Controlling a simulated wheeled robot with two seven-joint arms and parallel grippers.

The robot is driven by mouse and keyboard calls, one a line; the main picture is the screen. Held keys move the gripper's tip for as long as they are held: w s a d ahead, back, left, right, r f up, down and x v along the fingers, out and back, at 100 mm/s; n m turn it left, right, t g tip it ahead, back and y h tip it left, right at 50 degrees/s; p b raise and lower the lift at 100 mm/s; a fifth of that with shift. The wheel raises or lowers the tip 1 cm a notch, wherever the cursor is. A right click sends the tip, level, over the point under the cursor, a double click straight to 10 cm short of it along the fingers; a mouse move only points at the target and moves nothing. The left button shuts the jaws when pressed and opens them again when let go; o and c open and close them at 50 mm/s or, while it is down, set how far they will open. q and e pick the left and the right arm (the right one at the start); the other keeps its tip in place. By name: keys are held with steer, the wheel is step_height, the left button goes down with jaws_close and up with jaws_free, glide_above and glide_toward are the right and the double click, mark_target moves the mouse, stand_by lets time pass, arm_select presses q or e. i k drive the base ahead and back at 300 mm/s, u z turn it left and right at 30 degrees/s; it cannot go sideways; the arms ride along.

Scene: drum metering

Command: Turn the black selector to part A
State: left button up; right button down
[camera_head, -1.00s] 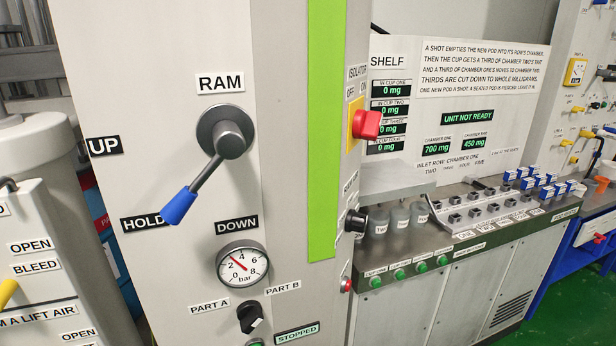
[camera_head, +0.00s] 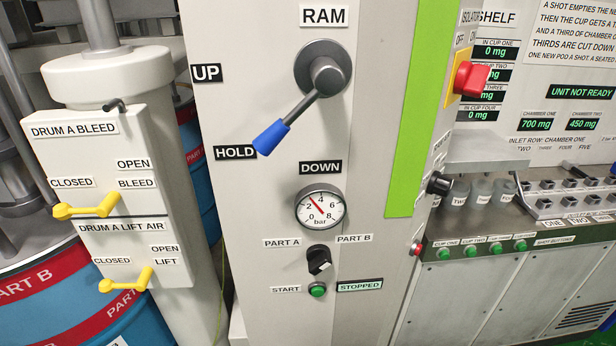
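The black selector (camera_head: 318,259) is on the grey panel below the pressure gauge (camera_head: 320,208). The PART A label (camera_head: 282,243) is at its upper left and the PART B label (camera_head: 354,239) at its upper right. The selector's knob slants down to the right with a pale mark near its lower right end; I cannot tell for sure which part it points to. Neither of my grippers is in view.
Below the selector are a green START button (camera_head: 317,290) and a STOPPED display (camera_head: 360,286). The blue-tipped RAM lever (camera_head: 271,138) sticks out above, near HOLD. Yellow valve handles (camera_head: 87,207) are on the left box. A red isolator knob (camera_head: 471,78) is at right.

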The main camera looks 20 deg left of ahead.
mark_target(318, 256)
steer(key=z, duration=1.85)
steer(key=k, duration=1.05)
steer(key=u, duration=1.35)
steer(key=i, duration=0.5)
steer(key=z, duration=0.05)
